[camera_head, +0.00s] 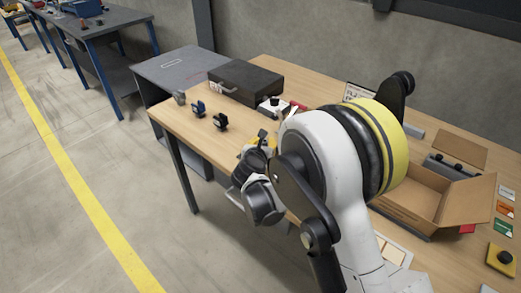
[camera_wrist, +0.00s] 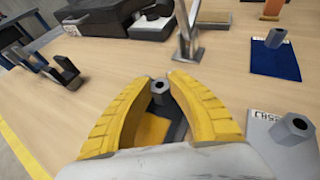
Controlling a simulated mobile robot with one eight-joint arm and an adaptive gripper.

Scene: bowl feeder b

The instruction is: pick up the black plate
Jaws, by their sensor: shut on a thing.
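The black plate (camera_wrist: 178,126) shows only in part in the wrist view, low between the two yellow fingers. A dark post with a hexagonal head (camera_wrist: 160,90) stands up there, and the fingers curve in on both sides of it. My gripper (camera_wrist: 163,88) is shut on this dark piece. A yellow patch (camera_wrist: 151,129) lies beside it; I cannot tell what it belongs to. In the head view, my gripper (camera_head: 262,140) is over the wooden table near its front edge, and my arm hides much of the area.
Small dark fixtures (camera_head: 220,122) stand left of my gripper, with a black case (camera_head: 246,81) behind. An open cardboard box (camera_head: 447,205) sits at right. The wrist view shows a blue plate (camera_wrist: 274,60) and a grey hexagonal post (camera_wrist: 294,129) at right.

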